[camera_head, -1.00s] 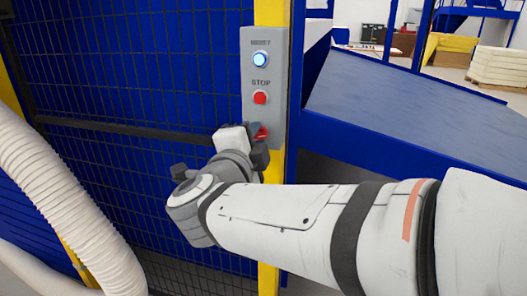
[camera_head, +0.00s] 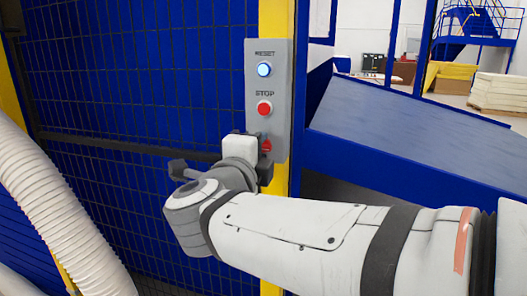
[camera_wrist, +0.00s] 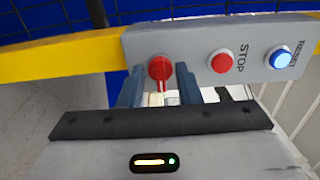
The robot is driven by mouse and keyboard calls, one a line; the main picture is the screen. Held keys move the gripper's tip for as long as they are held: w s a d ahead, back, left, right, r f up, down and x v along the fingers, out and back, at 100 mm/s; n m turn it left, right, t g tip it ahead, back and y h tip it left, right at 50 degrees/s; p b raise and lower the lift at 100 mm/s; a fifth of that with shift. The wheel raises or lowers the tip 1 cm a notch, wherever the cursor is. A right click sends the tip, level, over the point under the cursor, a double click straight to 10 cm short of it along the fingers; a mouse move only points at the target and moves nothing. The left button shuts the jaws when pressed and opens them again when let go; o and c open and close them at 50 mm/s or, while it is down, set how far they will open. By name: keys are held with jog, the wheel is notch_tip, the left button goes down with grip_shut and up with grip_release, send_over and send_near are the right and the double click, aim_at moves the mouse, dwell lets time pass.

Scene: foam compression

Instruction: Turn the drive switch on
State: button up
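The drive switch is a red rotary knob (camera_head: 266,146) at the lower end of a grey control panel (camera_head: 254,135); my gripper partly covers it in the head view. My gripper (camera_wrist: 160,88) is open, with one finger on each side of the handle and visible gaps. In the head view my gripper (camera_head: 262,160) is at the panel's lower end. I cannot tell whether a finger touches the knob.
A blue-lit RESET button (camera_head: 264,70) and a red STOP button (camera_head: 264,108) sit above the switch. The panel is on a yellow post (camera_head: 276,20) beside a blue mesh fence (camera_head: 140,80). A blue sloped surface (camera_head: 400,115) is right; a white hose (camera_head: 60,210) is left.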

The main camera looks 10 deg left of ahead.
jog(key=s, duration=0.7)
jog(key=shift+s+a, duration=0.3)
jog(key=shift+s, duration=0.1)
jog(key=shift+s, duration=0.1)
